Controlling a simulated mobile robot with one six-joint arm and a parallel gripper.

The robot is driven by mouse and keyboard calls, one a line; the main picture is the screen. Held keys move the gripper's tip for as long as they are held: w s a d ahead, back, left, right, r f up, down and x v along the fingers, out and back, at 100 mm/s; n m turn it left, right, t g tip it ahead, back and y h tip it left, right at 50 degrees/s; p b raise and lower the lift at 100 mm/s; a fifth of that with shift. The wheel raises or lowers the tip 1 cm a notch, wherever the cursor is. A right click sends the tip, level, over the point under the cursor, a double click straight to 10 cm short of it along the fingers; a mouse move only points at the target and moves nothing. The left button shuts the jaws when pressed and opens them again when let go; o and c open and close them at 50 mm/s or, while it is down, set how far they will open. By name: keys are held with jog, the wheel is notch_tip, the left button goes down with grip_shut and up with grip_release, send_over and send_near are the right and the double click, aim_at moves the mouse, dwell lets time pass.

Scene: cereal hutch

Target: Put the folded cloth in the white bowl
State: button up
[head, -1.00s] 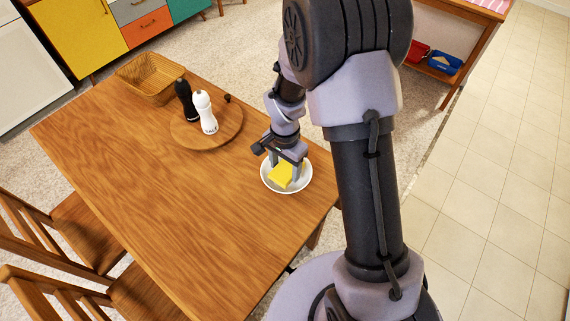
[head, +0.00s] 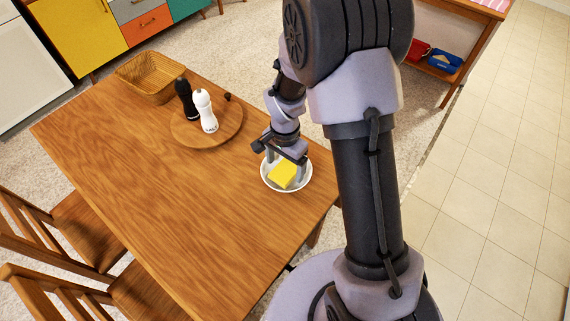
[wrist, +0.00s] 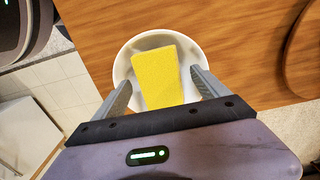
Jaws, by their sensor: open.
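The folded cloth is a yellow block (head: 282,174) lying in the white bowl (head: 302,184), which stands near the table's right edge in the head view. In the wrist view the yellow cloth (wrist: 158,77) lies inside the white bowl (wrist: 123,65), slightly tilted. My gripper (head: 283,160) is over the bowl, just above and behind the cloth. In the wrist view my gripper (wrist: 160,90) is open, with one finger on each side of the cloth and gaps between them and it.
A round wooden board (head: 225,135) on the table (head: 160,190) holds a white shaker (head: 206,112) and a black shaker (head: 186,98). A wicker basket (head: 150,78) stands at the far end. The table's near middle is clear. Chairs (head: 85,228) stand at the left.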

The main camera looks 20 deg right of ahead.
notch_tip(320, 180, up, 7)
jog(key=p, duration=0.4)
jog(key=shift+r+p, duration=0.1)
jog(key=shift+p, duration=0.25)
jog(key=shift+f, duration=0.2)
jog(key=shift+r, duration=0.1)
notch_tip(320, 180, up, 6)
jog(key=t, duration=0.1)
notch_tip(320, 180, up, 10)
jog(key=n+t+b, duration=0.1)
jog(key=n+t, duration=0.1)
jog(key=n, duration=0.1)
send_over(285, 169)
jog(key=s+a, duration=0.1)
jog(key=s, duration=0.5)
jog(key=s+a+r+n+t+y, duration=0.2)
jog(key=s+r, duration=0.6)
jog(key=s, duration=0.4)
jog(key=shift+s+a+n+t+b, duration=0.2)
jog(key=shift+s+n+t+b, duration=0.2)
jog(key=shift+n, duration=0.3)
jog(key=shift+a, duration=0.1)
